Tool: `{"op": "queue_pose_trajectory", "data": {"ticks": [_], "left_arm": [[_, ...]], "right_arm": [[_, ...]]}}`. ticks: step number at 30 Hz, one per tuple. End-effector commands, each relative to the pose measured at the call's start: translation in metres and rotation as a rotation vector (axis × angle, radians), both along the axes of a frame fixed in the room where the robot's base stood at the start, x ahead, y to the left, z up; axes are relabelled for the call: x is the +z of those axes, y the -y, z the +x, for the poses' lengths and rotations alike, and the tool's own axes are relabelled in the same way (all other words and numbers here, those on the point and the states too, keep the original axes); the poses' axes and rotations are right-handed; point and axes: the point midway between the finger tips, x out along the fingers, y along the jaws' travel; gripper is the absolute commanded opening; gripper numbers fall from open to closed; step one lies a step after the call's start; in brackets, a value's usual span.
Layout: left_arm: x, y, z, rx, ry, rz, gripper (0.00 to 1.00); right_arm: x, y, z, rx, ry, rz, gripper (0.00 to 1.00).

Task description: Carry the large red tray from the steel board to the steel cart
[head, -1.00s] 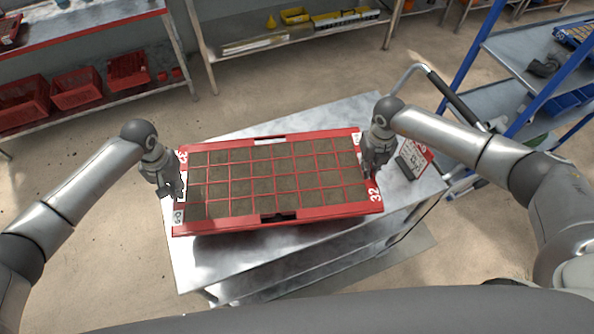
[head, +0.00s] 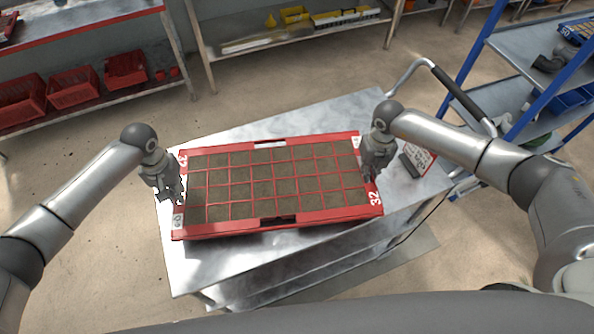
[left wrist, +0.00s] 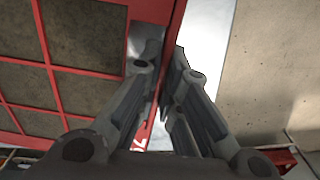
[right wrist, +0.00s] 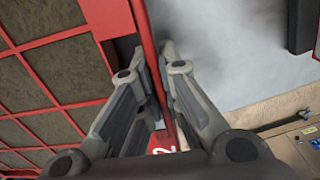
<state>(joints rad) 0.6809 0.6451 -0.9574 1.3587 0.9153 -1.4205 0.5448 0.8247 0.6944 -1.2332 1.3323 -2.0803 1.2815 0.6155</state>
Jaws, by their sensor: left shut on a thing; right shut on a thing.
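The large red tray (head: 325,215) has a grid of soil-filled cells and shows in the middle of the head view, over the top of the steel cart (head: 230,262). Whether it rests on the cart or hangs just above it I cannot tell. My left gripper (head: 172,190) is shut on the tray's left rim; the left wrist view shows its fingers (left wrist: 158,75) on both sides of the red rim. My right gripper (head: 372,172) is shut on the right rim; in the right wrist view its fingers (right wrist: 164,65) straddle that rim.
A dark object with a red and white sign (head: 418,160) stands on the cart right of the tray. The cart's handle (head: 455,95) is at the back right. A blue-framed shelf (head: 510,70) stands further right. Shelves with red crates (head: 75,88) are at the back left.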

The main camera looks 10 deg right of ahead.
Motion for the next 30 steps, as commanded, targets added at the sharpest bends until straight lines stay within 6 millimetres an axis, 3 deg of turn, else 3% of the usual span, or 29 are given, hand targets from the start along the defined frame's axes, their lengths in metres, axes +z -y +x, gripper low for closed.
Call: {"op": "queue_pose_trajectory", "data": {"ticks": [7,9,13,23,30], "left_arm": [[-0.013,-0.001,0.001,0.002,0.003,0.002,0.0],[-0.011,-0.002,0.0,0.002,0.0,0.003,0.14],[-0.011,-0.001,0.0,0.001,0.0,0.002,0.28],[-0.009,0.001,0.0,-0.001,0.0,-0.002,0.28],[0.006,0.002,0.0,-0.001,0.001,-0.003,0.28]], "right_arm": [[-0.013,0.001,0.001,-0.001,0.002,-0.002,0.0],[-0.011,0.002,0.0,-0.001,0.0,-0.003,0.13],[-0.011,0.001,0.0,-0.001,0.0,-0.002,0.27],[-0.009,-0.001,0.0,0.001,0.0,0.002,0.27],[0.006,-0.002,0.0,0.002,0.001,0.004,0.27]]}}
